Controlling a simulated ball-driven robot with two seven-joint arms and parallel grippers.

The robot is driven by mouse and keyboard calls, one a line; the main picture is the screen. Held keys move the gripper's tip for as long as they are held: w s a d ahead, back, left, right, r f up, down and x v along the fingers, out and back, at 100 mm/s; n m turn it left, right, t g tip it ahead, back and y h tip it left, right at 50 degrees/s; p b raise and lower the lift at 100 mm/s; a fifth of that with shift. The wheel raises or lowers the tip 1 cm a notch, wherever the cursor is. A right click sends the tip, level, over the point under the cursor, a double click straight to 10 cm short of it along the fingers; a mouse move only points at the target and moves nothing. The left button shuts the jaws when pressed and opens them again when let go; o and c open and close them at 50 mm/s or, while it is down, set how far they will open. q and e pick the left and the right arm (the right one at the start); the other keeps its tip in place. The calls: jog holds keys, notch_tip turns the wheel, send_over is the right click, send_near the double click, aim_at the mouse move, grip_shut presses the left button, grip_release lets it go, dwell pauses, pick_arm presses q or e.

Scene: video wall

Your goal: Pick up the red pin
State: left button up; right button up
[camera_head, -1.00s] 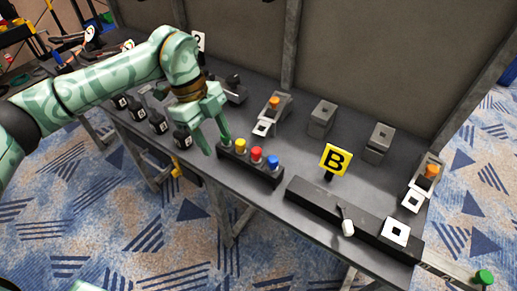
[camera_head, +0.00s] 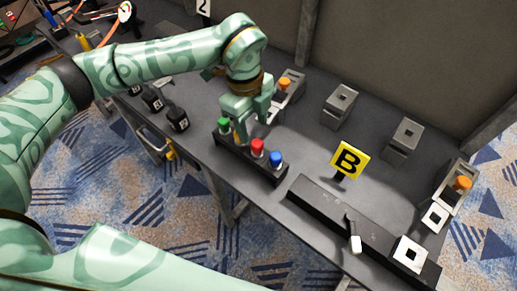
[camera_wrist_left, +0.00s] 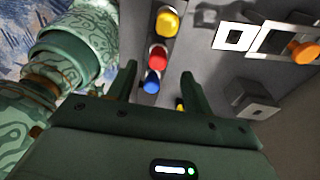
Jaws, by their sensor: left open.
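The red pin (camera_head: 257,148) stands in a black rack (camera_head: 262,170) on the grey table, between the blue pin (camera_head: 276,160) and the place where my left gripper hides the yellow pin. A green pin (camera_head: 223,125) stands at the rack's left end. My left gripper (camera_head: 252,130) is open above the rack, pointing down, just behind and left of the red pin. In the left wrist view, the red pin (camera_wrist_left: 157,57) lies just beyond the open fingertips (camera_wrist_left: 159,80), the blue pin (camera_wrist_left: 152,82) between them, and the yellow pin (camera_wrist_left: 166,22) farther up. My right gripper is not in view.
A yellow B sign (camera_head: 348,160) stands right of the rack, behind a long black block (camera_head: 345,225). Grey blocks (camera_head: 340,104) and holders with orange knobs (camera_head: 462,183) stand farther back and right. Black numbered items (camera_head: 177,118) line the left edge.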

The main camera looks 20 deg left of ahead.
aim_at(257, 142)
pick_arm(q)
jog(key=shift+s+d+f, duration=0.1)
jog(key=shift+f, duration=0.45)
jog(key=f, duration=0.1)
jog(key=f+b, duration=0.1)
jog(key=f, duration=0.1)
jog(key=d+f+b, duration=0.1)
jog(key=f, duration=0.1)
jog(key=shift+s, duration=0.15)
jog(key=shift+r, duration=0.15)
jog(key=shift+c, duration=1)
jog(key=c, duration=0.9)
